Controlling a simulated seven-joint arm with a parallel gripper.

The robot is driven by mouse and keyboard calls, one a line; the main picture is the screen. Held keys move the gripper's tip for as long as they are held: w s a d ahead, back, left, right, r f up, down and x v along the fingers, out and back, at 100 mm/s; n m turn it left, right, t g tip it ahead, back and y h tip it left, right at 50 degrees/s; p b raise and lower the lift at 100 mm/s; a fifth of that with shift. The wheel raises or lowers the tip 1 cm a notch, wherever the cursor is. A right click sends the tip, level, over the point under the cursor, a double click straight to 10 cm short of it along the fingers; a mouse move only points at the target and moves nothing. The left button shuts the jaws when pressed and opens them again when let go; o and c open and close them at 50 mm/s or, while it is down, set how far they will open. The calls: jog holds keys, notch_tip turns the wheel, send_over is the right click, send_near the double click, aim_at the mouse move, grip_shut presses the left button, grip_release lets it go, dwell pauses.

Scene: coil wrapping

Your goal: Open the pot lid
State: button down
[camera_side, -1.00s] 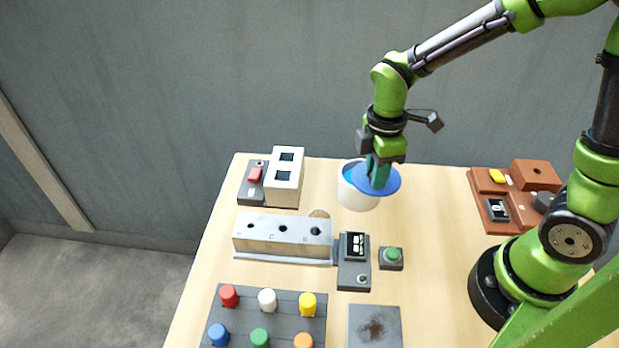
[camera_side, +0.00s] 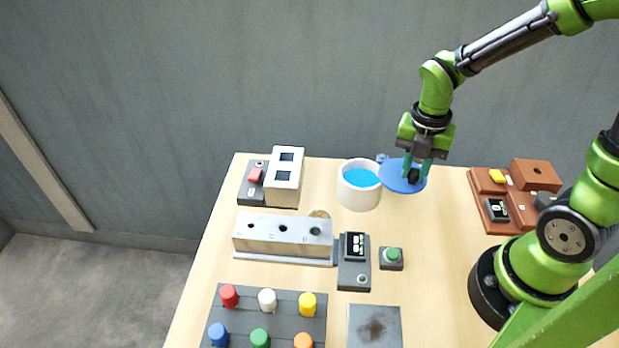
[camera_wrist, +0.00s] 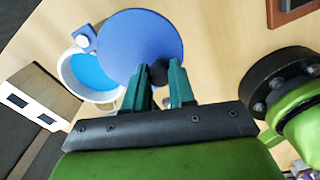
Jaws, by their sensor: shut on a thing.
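The white pot (camera_side: 359,196) stands at the back of the table, open at the top, with blue contents (camera_side: 361,177) showing; it also shows in the wrist view (camera_wrist: 72,80). The round blue lid (camera_side: 396,180) is beside the pot, to its right, off the opening. In the wrist view the lid (camera_wrist: 135,45) appears as a flat blue disc with a dark knob. My gripper (camera_side: 418,174) is shut on the lid's dark knob, with its teal fingers on either side of it. I cannot tell the exact height of the lid over the table.
A white box with a red switch (camera_side: 285,178) stands left of the pot. A metal block with holes (camera_side: 283,238) and a green button (camera_side: 392,256) are in front. A brown unit (camera_side: 515,198) is at the right. Bare table lies between pot and brown unit.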

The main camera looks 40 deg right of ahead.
jog(key=shift+d+n, duration=1.2)
jog(key=shift+n, duration=0.3)
jog(key=c, duration=0.9)
grip_release()
jog(key=shift+c, duration=0.2)
notch_tip(320, 180, up, 17)
